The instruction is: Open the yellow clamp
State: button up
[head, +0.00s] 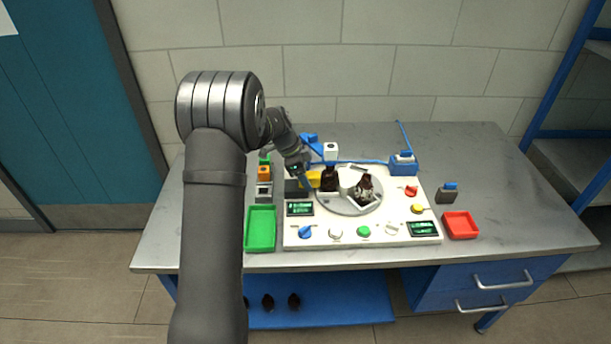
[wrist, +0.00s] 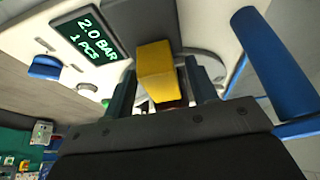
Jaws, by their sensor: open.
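The yellow clamp (head: 313,179) is on the white panel (head: 290,240), at the left of the round grey plate (head: 331,205), close to an amber bottle (head: 330,180). In the wrist view a yellow block of the clamp (wrist: 154,68) lies between my two fingers. My gripper (head: 303,180) is open around it, and it also shows in the wrist view (wrist: 160,82). I cannot tell whether either finger touches the yellow block. The clamp's far end is hidden in the wrist view, and my wrist partly covers it in the head view.
A second amber bottle (head: 364,188) is on a white holder at the right of the plate. A green tray (head: 260,229) and a red tray (head: 460,225) flank the panel. Knobs and a "2.0 BAR 1 PCS" display (wrist: 88,36) are nearby. Blue parts (head: 311,142) stand behind.

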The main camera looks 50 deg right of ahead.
aim_at(294, 185)
grip_shut()
jog(key=shift+w+a, duration=1.25)
jog(key=shift+w, duration=0.05)
grip_release()
jog(key=shift+r, duration=0.1)
jog(key=v, duration=1.7)
jog(key=shift+r, duration=0.15)
